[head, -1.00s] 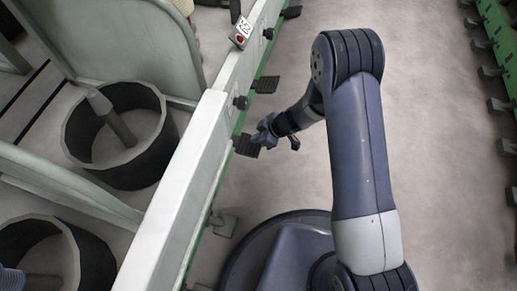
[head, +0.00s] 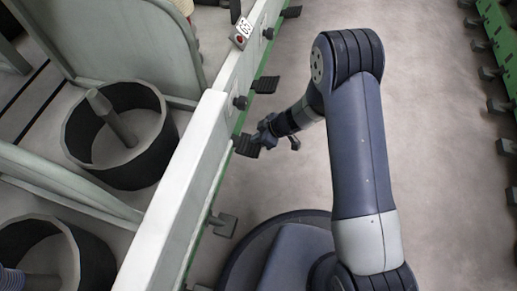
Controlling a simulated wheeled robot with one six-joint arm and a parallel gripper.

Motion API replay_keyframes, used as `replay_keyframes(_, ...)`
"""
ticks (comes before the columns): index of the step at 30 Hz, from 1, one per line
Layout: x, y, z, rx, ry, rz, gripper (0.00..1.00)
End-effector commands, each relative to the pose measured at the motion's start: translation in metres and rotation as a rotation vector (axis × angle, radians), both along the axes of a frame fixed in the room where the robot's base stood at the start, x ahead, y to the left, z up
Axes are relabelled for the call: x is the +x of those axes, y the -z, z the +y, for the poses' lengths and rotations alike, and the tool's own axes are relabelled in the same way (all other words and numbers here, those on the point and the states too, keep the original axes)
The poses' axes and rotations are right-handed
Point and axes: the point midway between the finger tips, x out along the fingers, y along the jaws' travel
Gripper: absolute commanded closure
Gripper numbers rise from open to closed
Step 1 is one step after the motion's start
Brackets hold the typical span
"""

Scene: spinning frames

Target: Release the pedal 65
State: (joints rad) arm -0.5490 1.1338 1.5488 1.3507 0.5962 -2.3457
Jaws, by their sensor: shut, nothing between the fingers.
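A sign reading 65 (head: 244,27) with a red spot below the number stands on top of the white rail at the upper middle. A dark flat pedal (head: 247,146) sticks out from the rail's lower side. My gripper (head: 259,141) is shut at this pedal's right edge, seemingly touching it, with nothing between the fingers. Whether it presses on the pedal I cannot tell. Another dark pedal (head: 265,85) lies farther along, below the sign. The fingertips are small and partly hidden against the dark pedal.
The long white rail (head: 182,195) runs along my left side. Behind it stand dark round cans (head: 120,172). More pedals (head: 292,12) line the rail, one grey (head: 226,224) beside my base. Another machine (head: 492,50) borders the right. The grey floor between is clear.

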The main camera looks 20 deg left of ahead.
Motion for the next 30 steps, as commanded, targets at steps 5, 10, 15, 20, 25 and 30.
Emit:
replay_keyframes(5, 0.0, 0.0, 0.0, 0.0, 0.0, 0.0, 1.0)
replay_keyframes(10, 0.0, 0.0, 0.0, 0.0, 0.0, 0.0, 1.0)
replay_keyframes(15, 0.0, 0.002, 0.0, 0.0, 0.0, 0.0, 1.0)
replay_keyframes(20, 0.0, 0.007, 0.0, 0.0, 0.0, 0.0, 1.0)
replay_keyframes(25, 0.0, 0.011, 0.0, 0.0, 0.0, 0.0, 1.0)
replay_keyframes(30, 0.0, 0.016, 0.0, 0.0, 0.0, 0.0, 1.0)
